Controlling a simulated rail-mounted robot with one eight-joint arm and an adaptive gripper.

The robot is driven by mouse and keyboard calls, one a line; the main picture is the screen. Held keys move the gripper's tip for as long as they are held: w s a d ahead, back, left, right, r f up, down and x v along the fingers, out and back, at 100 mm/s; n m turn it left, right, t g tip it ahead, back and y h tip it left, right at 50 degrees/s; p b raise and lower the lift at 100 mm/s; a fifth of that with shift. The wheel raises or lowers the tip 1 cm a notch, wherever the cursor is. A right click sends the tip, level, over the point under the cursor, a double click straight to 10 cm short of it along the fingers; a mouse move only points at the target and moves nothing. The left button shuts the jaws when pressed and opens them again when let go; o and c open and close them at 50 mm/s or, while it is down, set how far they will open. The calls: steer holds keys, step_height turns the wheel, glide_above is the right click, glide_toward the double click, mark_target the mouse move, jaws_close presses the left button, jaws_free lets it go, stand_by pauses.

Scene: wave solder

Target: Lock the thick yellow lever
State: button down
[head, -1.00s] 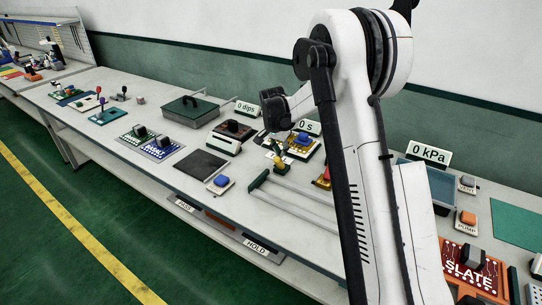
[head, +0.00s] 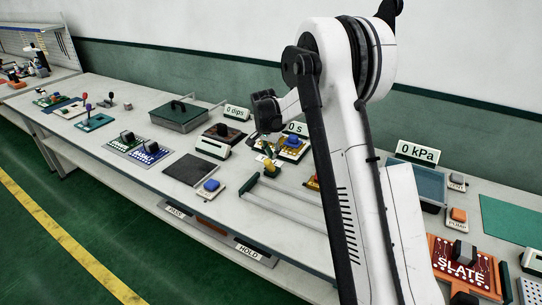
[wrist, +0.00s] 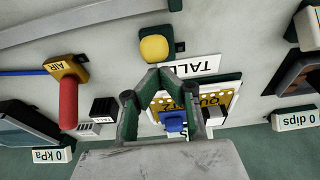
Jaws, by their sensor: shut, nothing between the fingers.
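Contact with anything below cannot be told. In the head view my gripper (head: 267,148) hangs over the same station.
A yellow board with a blue block (wrist: 174,121) lies beneath my fingers in the wrist view. A red handle (wrist: 68,103) on the yellow "AIR" base stands left. The "0 dips" unit (wrist: 297,120) is at right.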

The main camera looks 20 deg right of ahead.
steer(key=shift+w+d+r, duration=0.25)
steer(key=shift+d+r, duration=0.05)
steer(key=w+d+v, duration=0.1)
steer(key=d+v, duration=0.1)
steer(key=v, duration=0.9)
steer(key=shift+r+p, duration=0.25)
steer(key=shift+p, duration=0.1)
steer(key=s+a+r+n+t, duration=0.15)
steer(key=s+a+r, duration=0.35)
steer(key=s, duration=0.5)
steer(key=s+a+r+n+t, duration=0.1)
steer(key=s+a+r+n, duration=0.25)
steer(key=s+r, duration=0.45)
steer(key=s+a+f+n+t+y, duration=0.1)
steer(key=s+a+f+n, duration=0.1)
steer(key=s, duration=1)
steer(key=s+a+f+n+t+y, duration=0.1)
steer(key=s+a+f+n+t, duration=0.1)
steer(key=s, duration=1)
step_height(320, 180, down, 3)
steer(key=shift+s+a+r+n, duration=0.1)
steer(key=shift+s+a+n, duration=0.25)
steer(key=shift+a+n, duration=0.55)
steer(key=shift+a, duration=0.2)
